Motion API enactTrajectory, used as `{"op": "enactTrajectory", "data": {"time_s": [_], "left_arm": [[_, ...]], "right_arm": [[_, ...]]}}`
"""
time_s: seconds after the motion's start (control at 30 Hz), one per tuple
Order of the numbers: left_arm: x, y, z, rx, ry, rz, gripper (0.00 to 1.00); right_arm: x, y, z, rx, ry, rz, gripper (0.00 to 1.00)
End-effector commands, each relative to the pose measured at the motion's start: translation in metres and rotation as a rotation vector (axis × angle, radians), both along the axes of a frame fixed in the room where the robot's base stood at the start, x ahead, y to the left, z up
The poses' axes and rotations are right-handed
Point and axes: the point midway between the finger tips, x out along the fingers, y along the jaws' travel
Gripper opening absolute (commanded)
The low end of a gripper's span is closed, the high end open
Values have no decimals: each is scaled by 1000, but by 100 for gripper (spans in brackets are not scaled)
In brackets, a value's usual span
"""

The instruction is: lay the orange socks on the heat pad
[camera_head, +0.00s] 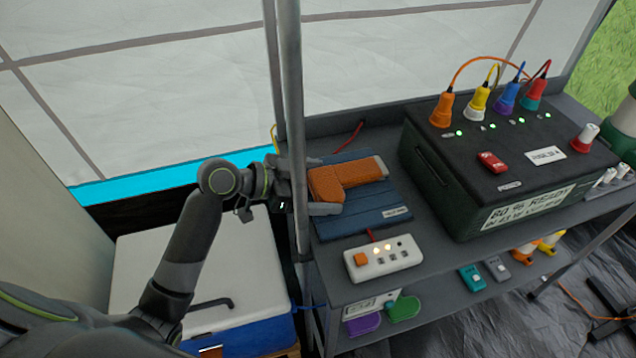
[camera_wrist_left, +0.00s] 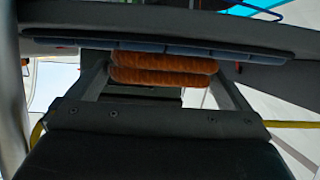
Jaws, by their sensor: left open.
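The folded orange socks (camera_head: 347,178) lie on the blue quilted heat pad (camera_head: 355,226) on the top shelf. Their grey end strip faces right. My left gripper (camera_head: 312,190) reaches in from the left and is open, with its fingers at the left end of the socks. In the left wrist view the socks (camera_wrist_left: 163,68) show as two stacked orange layers between the spread fingers (camera_wrist_left: 160,88), lying against the edge of the pad (camera_wrist_left: 190,48). I cannot tell whether a finger touches them. My right gripper is not in view.
A white switch box (camera_head: 384,261) stands in front of the pad. A large black power box (camera_head: 490,185) with coloured plugs fills the right of the shelf. A metal pole (camera_head: 289,100) rises close to my left gripper. A white-lidded cooler (camera_head: 200,275) stands below left.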

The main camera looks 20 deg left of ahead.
Motion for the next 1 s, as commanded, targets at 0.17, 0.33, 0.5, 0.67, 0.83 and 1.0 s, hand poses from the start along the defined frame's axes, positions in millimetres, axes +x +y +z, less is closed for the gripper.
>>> {"op": "enactTrajectory", "data": {"time_s": [0.17, 0.33, 0.5, 0.67, 0.83, 1.0], "left_arm": [[-12, 19, 9, 7, 0, 1, 100], [-25, 38, 18, 6, 0, 2, 100], [-33, 50, 24, 5, -1, 1, 100], [-38, 56, 28, 2, -1, 1, 100], [-39, 58, 29, 0, 0, 0, 100], [-39, 58, 29, 0, 0, 0, 100]], "right_arm": [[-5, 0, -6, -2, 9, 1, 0], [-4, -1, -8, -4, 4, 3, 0], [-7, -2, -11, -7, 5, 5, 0], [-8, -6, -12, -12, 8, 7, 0], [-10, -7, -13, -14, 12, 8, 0], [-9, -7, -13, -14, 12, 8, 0]]}}
